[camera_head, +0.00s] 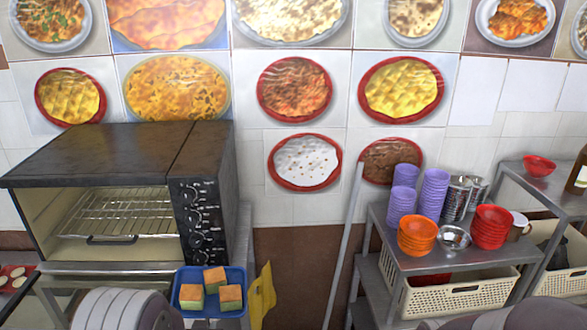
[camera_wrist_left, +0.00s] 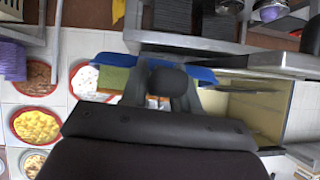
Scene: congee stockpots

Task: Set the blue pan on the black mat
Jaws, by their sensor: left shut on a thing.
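The blue pan (camera_head: 187,307) is a shallow tray with several square cakes, orange on top and green below, at the bottom of the head view. It also shows in the left wrist view (camera_wrist_left: 112,59), edge-on. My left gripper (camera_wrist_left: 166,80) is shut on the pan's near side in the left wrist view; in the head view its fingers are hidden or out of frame. The pan looks held up in front of the oven, roughly level. I cannot make out the black mat in either view. My right gripper is out of view.
An oven (camera_head: 110,150) with a wire rack (camera_head: 120,212) inside stands at left. A yellow cloth-like item (camera_head: 262,296) hangs beside the pan. At right a metal shelf (camera_head: 385,262) holds purple cups (camera_head: 434,190), orange bowls (camera_head: 417,235) and red bowls (camera_head: 490,226). A pole (camera_head: 345,240) leans between.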

